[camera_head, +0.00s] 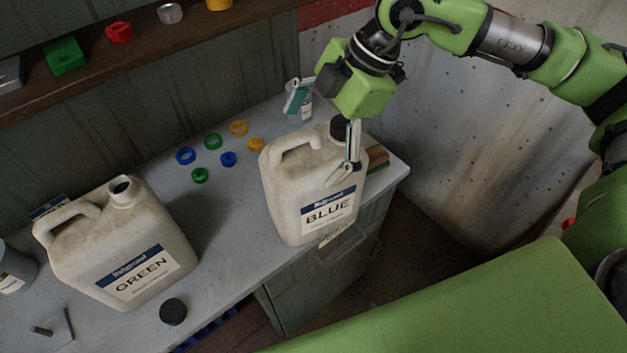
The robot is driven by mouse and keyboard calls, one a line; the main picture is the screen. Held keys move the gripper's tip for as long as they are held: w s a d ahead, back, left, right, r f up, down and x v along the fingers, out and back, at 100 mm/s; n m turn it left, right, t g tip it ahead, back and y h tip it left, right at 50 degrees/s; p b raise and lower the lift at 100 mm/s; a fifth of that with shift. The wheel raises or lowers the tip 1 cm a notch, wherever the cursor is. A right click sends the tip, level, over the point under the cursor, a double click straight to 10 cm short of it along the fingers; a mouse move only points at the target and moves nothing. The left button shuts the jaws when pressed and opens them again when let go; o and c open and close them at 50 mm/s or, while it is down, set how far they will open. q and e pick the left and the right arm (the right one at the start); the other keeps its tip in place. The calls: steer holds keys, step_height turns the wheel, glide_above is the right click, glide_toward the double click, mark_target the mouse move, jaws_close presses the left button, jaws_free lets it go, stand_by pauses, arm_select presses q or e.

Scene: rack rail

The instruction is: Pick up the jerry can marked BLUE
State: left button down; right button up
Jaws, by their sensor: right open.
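The off-white jerry can marked BLUE (312,205) stands upright on the grey worktop near its right end, with a dark cap on its neck and its handle (294,147) at the upper left. My right gripper (322,135) is over the top of this can, coming down from above. Its fingers are wide apart and hold nothing. One finger is in front of the can's upper right side by the cap, the other is up and left behind the handle. I cannot tell whether a finger touches the can. My left gripper is not in view.
A similar can marked GREEN (140,262), uncapped, stands on the worktop (225,235) to the left. A black cap (173,311) lies by it. Several coloured rings lie between the cans and the wall. A small pale container (304,107) stands behind the gripper. A shelf (160,52) runs above.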

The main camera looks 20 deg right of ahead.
mark_target(304, 154)
steer(key=x, duration=0.1)
steer(key=p+x, duration=0.1)
steer(key=x, duration=0.1)
steer(key=shift+s+a+f+p, duration=0.15)
steer(key=shift+a+f+p, duration=0.05)
steer(key=shift+a+p, duration=0.1)
steer(key=shift+a+f, duration=0.15)
steer(key=shift+f, duration=0.3)
steer(key=shift+c, duration=0.4)
steer(key=c, duration=1.9)
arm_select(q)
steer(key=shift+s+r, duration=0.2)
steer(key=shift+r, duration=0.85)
arm_select(e)
steer(key=shift+r, duration=0.15)
steer(key=shift+c, duration=0.3)
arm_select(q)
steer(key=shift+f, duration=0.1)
arm_select(e)
steer(key=shift+r, duration=0.1)
